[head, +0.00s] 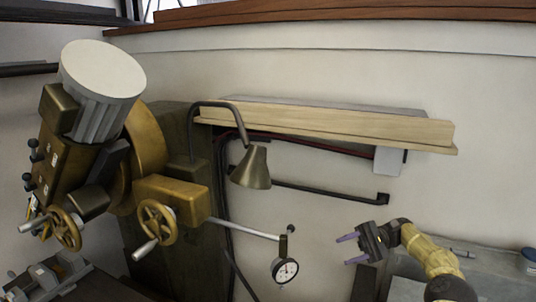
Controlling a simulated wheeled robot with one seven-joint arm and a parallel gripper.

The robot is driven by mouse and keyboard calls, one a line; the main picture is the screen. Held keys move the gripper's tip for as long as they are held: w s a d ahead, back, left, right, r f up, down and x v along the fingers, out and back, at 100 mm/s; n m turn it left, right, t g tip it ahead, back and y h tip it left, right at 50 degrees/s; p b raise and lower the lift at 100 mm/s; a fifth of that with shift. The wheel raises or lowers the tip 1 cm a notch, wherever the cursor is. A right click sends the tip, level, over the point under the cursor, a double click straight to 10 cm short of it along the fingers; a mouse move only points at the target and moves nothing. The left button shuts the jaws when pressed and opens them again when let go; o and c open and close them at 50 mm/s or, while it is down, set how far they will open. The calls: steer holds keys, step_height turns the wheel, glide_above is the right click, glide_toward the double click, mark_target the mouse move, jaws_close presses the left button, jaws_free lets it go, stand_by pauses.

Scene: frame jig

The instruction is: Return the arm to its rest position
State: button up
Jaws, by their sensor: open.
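My gripper (347,249) is at the lower right of the head view, on the end of my yellow and black arm. Its two purple fingers are apart and point left, with nothing visible between them. The arm reaches up from the bottom right corner, and its lower part is cut off by the frame edge. A grey surface (493,268) shows behind and beside the arm.
A brass-coloured machine (152,150) with handwheels fills the left. A dial gauge (285,270) hangs from a rod left of my gripper. A lamp (251,168) and a wooden shelf (330,124) are above. A blue-lidded container (529,261) stands at the right edge.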

steer(key=s+a+f+t+h+b, duration=0.1)
steer(key=s+a+f+h+b, duration=0.25)
steer(key=a+f, duration=0.35)
steer(key=s+a+f+t+h+b, duration=0.1)
steer(key=s+a+f+h+b, duration=0.15)
steer(key=a+f+h, duration=0.45)
steer(key=s+d+f+n+t+h+b, duration=0.2)
steer(key=s+d+f+t+h+b, duration=0.1)
steer(key=s, duration=0.7)
steer(key=s+d+f+n+t+h+b, duration=0.3)
steer(key=s+f+b, duration=0.3)
steer(key=s+b, duration=0.2)
steer(key=shift+s+d+f+n+t, duration=0.3)
steer(key=shift+s+t, duration=0.2)
steer(key=shift+s, duration=0.65)
steer(key=shift+c, duration=1.1)
steer(key=shift+w+a, duration=0.1)
steer(key=shift+a, duration=0.05)
